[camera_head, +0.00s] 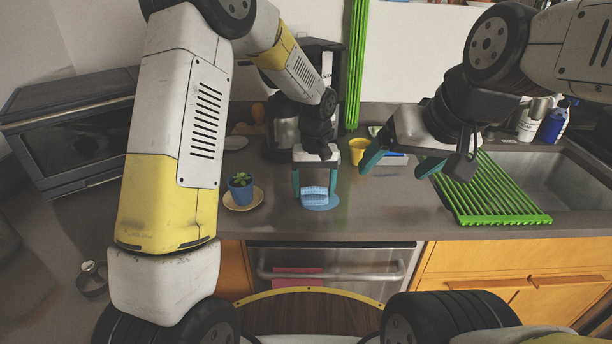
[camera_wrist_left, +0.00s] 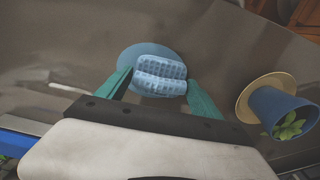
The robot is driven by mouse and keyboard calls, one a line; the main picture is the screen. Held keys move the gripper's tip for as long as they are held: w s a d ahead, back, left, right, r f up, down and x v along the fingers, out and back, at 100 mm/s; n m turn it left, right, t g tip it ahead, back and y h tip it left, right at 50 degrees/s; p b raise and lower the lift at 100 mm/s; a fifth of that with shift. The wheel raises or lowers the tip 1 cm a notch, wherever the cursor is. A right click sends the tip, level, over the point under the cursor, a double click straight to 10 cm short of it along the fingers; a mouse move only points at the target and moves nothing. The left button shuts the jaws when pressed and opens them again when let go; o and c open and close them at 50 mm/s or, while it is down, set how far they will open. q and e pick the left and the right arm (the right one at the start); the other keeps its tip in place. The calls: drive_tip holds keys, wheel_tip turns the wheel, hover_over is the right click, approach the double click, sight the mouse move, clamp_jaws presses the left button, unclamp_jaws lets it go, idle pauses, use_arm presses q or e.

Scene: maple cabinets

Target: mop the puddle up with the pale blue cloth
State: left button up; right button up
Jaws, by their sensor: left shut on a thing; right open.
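The pale blue cloth (camera_head: 314,194) is a bunched, waffle-textured piece between the fingers of my left gripper (camera_head: 315,194). My left gripper is shut on it and points down at the counter. In the left wrist view the cloth (camera_wrist_left: 160,76) lies between the two green fingers. The blue puddle (camera_head: 322,205) is a round patch on the counter, directly below and around the cloth. In the left wrist view the puddle (camera_wrist_left: 138,56) shows past the cloth's upper left side. I cannot tell whether the cloth touches it. My right gripper (camera_head: 402,170) is open and empty above the counter.
A potted plant (camera_head: 241,187) on a tan saucer (camera_head: 256,199) stands left of the cloth. A yellow cup (camera_head: 357,151) is behind. The counter's front edge is close; bare counter lies right of the puddle.

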sight(319, 188)
use_arm(q)
drive_tip(key=shift+w+d, duration=0.15)
drive_tip(key=shift+d, duration=3.25)
drive_tip(key=shift+s+a, duration=0.15)
drive_tip(key=shift+a, duration=2.55)
drive_tip(key=shift+s+a, duration=0.1)
drive_tip(key=shift+a, duration=2.6)
drive_tip(key=shift+w+d, duration=0.15)
drive_tip(key=shift+d, duration=2.5)
drive_tip(key=shift+w+d, duration=0.1)
drive_tip(key=shift+d, duration=2.55)
drive_tip(key=shift+s+a, duration=0.1)
drive_tip(key=shift+a, duration=2.4)
drive_tip(key=shift+a+r, duration=0.15)
drive_tip(key=shift+r, duration=3.15)
drive_tip(key=shift+s, duration=0.1)
